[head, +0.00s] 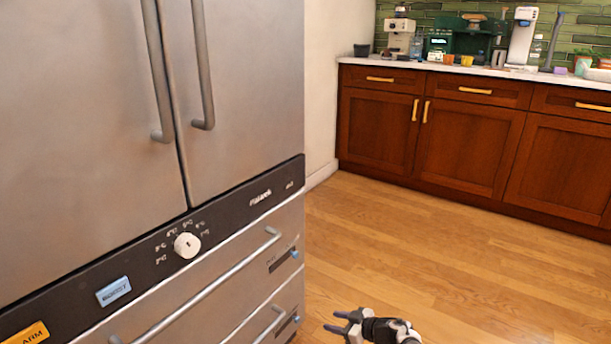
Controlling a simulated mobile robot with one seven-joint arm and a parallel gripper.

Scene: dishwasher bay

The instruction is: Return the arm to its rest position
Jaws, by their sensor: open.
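My gripper (343,322) shows at the bottom edge of the head view, right of the steel appliance's lower drawers. Its two dark fingers point left and are spread apart, with nothing between them. The wrist behind it shows in part; the rest of my arm is out of the picture.
A large steel appliance (90,110) with door handles, a white knob (187,245) and drawers with bar handles (212,290) fills the left. Wooden cabinets (465,145) with a cluttered white counter (440,67) stand at the back right. The wooden floor (440,250) between is clear.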

